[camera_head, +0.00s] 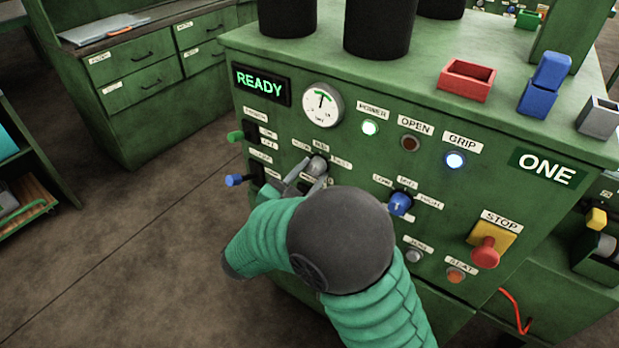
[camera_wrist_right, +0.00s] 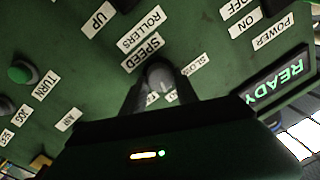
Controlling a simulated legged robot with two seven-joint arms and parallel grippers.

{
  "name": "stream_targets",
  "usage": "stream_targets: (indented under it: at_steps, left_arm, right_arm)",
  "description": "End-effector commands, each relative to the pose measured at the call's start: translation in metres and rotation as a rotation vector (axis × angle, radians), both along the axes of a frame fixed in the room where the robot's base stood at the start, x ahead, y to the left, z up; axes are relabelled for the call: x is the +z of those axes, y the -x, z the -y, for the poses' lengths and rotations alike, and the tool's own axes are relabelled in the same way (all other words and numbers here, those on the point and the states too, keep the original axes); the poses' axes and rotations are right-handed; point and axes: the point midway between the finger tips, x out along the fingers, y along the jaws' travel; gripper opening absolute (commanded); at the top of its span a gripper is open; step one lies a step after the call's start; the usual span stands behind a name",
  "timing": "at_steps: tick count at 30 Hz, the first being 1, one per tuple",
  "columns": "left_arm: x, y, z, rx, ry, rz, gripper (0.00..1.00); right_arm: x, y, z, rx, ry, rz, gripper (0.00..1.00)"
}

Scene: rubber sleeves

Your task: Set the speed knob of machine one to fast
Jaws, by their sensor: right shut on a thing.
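The green machine with the "ONE" plate (camera_head: 546,168) fills the middle of the head view. The grey speed knob (camera_head: 318,163) sits on its front panel, left of the blue knob. In the right wrist view the speed knob (camera_wrist_right: 158,74) is beside the "SPEED" label (camera_wrist_right: 143,53), with a "SLOW" label to its right; other labels are partly hidden by the fingers. My right gripper (camera_head: 311,180) is shut on the speed knob, one finger on each side, as the right wrist view (camera_wrist_right: 158,86) also shows. The knob's pointer direction cannot be made out. My left gripper is not in view.
A blue knob (camera_head: 400,204) marked low to high is right of my right gripper. A red stop button (camera_head: 486,252) is lower right. The display (camera_head: 262,84) reads "READY". A blue-tipped lever (camera_head: 236,180) sticks out at the panel's left edge.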

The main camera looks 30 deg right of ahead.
Motion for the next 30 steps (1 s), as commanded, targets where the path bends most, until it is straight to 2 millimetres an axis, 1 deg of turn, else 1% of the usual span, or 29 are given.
stream_targets:
  at_steps: [1,9,15,21,30]
  left_arm:
    - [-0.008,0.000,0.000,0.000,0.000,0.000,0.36]
    - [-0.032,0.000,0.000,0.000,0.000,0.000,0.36]
    - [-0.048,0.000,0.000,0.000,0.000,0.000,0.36]
    - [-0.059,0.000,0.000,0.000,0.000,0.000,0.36]
    - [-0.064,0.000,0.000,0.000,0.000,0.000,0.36]
  right_arm:
    - [-0.005,-0.001,0.000,0.002,-0.017,0.039,0.00]
    - [-0.006,-0.001,0.000,0.002,-0.108,0.264,0.00]
    - [-0.006,-0.001,0.000,0.003,-0.166,0.401,0.00]
    - [-0.005,-0.001,-0.001,0.004,-0.207,0.496,0.00]
    - [-0.003,-0.002,-0.001,0.005,-0.231,0.555,0.00]
